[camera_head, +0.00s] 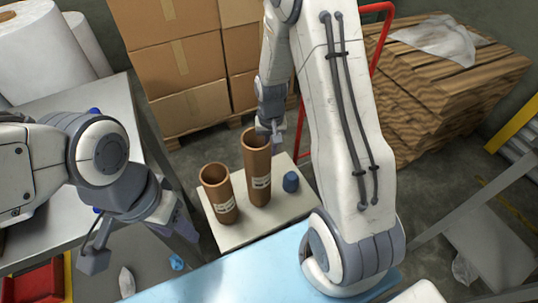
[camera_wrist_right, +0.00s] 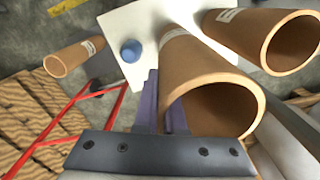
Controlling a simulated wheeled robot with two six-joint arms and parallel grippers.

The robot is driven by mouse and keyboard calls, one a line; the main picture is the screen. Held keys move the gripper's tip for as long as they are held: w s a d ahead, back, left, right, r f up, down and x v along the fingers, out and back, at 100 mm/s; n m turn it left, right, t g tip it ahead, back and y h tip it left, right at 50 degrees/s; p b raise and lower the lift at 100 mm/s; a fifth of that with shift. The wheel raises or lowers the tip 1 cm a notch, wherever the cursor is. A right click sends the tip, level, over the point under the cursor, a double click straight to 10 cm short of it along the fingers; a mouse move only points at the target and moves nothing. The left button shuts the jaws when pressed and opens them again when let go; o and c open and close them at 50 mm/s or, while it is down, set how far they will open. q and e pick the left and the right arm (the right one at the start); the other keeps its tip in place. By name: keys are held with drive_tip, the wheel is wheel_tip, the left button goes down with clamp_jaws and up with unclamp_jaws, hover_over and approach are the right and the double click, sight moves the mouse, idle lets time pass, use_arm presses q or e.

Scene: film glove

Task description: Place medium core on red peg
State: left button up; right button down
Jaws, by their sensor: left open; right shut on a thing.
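Brown cardboard cores with white labels stand on a pale board (camera_head: 225,235). My right gripper (camera_head: 270,130) is shut on the rim of the taller core (camera_head: 256,170); this core shows in the right wrist view (camera_wrist_right: 195,65) with the purple fingers at its wall. A shorter core (camera_head: 218,192) stands to its left, and a blue peg (camera_head: 290,182) to its right. In the right wrist view a further core (camera_wrist_right: 75,55) shows beyond the blue peg. I cannot tell which core is the medium one. No red peg is visible. My left gripper (camera_head: 138,240) is open and empty at the lower left.
Stacked cardboard boxes (camera_head: 180,60) stand behind the board. A red trolley frame (camera_head: 376,35) and layered brown sheets (camera_head: 440,85) are at the back right. A grey table (camera_head: 70,100) with white rolls (camera_head: 40,50) is on the left. A light blue surface (camera_head: 240,275) lies in front.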

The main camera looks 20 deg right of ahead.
wheel_tip(320, 180, down, 2)
drive_tip(key=shift+f, duration=0.25)
drive_tip(key=shift+a, duration=0.1)
drive_tip(key=shift+f, duration=0.15)
drive_tip(key=c, duration=1)
unclamp_jaws()
